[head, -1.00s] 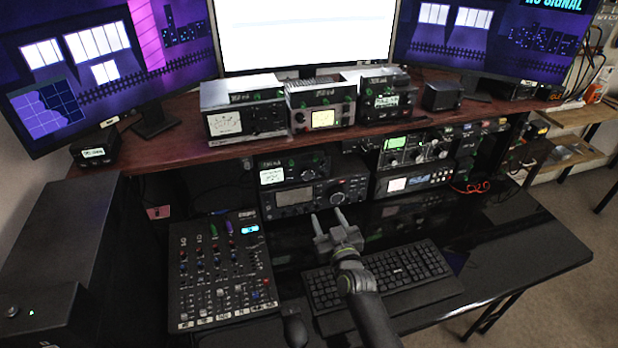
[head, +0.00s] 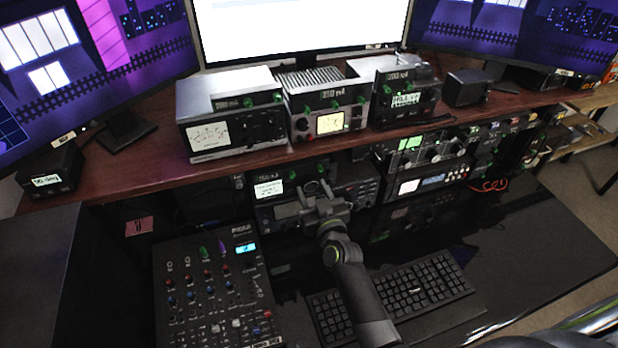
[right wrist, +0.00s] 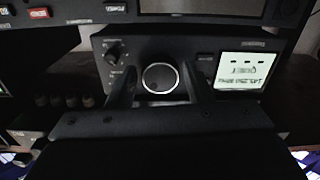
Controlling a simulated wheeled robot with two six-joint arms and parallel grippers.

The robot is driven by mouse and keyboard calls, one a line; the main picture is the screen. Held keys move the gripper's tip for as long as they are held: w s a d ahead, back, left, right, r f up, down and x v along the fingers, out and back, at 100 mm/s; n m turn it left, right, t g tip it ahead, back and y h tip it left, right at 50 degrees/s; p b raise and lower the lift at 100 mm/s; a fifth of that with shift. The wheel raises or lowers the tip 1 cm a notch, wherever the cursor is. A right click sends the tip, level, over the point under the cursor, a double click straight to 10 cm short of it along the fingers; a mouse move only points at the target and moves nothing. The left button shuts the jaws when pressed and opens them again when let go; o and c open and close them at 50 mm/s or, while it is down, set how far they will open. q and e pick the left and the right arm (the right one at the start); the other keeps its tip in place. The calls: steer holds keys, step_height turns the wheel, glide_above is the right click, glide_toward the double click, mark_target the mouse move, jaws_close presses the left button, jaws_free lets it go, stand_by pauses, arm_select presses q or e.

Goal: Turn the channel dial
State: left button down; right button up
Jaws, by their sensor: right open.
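In the right wrist view, a round black dial with a bright silver rim (right wrist: 160,78) sits on the front of a small black radio (right wrist: 205,45). The radio's lit white display (right wrist: 241,71) is upside down to the right of the dial. My right gripper (right wrist: 158,72) is open, with one finger on each side of the dial and gaps showing between. I cannot tell how deep the fingertips reach. In the head view, my right gripper (head: 317,192) is in front of the small radio with the white display (head: 268,188) and hides its dial. My left gripper is not in view.
A smaller black knob (right wrist: 115,52) is beside the dial. A larger radio (head: 365,190) is under the small one, and the wooden shelf (head: 130,175) overhangs them. A mixer (head: 210,290) and a keyboard (head: 420,290) lie on the desk. The desk's right side is clear.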

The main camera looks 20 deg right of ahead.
steer(key=shift+w, duration=0.3)
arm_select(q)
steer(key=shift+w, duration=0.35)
arm_select(e)
steer(key=shift+r, duration=0.1)
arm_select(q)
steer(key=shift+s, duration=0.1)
arm_select(e)
steer(key=shift+s, duration=0.1)
steer(key=c, duration=0.7)
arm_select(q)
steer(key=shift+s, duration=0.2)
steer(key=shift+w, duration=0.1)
arm_select(e)
steer(key=shift+m, duration=0.3)
